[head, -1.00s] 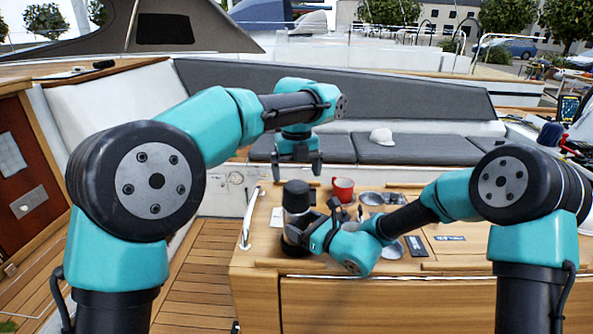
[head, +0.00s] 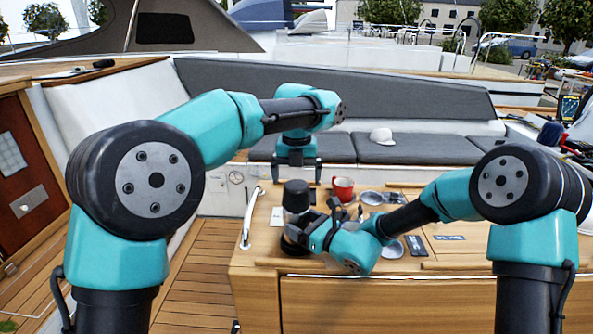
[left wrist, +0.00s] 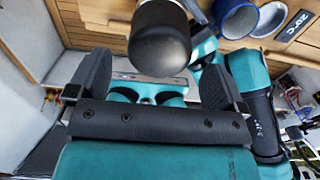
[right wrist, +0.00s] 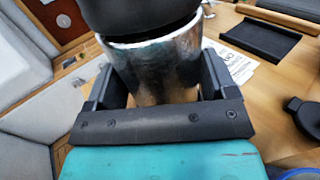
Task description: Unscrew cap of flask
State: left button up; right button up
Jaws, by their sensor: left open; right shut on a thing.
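The flask has a bare steel body (right wrist: 155,70) and a black cap (head: 296,196); it stands upright on the cockpit table. My right gripper (head: 318,228) is shut on the flask's steel body, with a finger on each side in the right wrist view. The black cap (right wrist: 140,14) is on top of the body there. My left gripper (head: 298,178) is open and empty, fingers pointing down, just above and behind the cap in the head view. In the left wrist view the dark cap (left wrist: 160,38) lies between the open fingers' lines, apart from both.
A red mug (head: 343,188) stands right of the flask on the wooden table (head: 450,258). Several metal bowls or mugs and a dark flat tray (right wrist: 262,39) lie farther right. A white rail (head: 250,218) runs along the table's left edge. A white cap (head: 382,136) lies on the bench.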

aim_at(297, 196)
pick_arm(q)
notch_tip(297, 196, down, 7)
jog(key=shift+r, duration=0.2)
dwell(0.3)
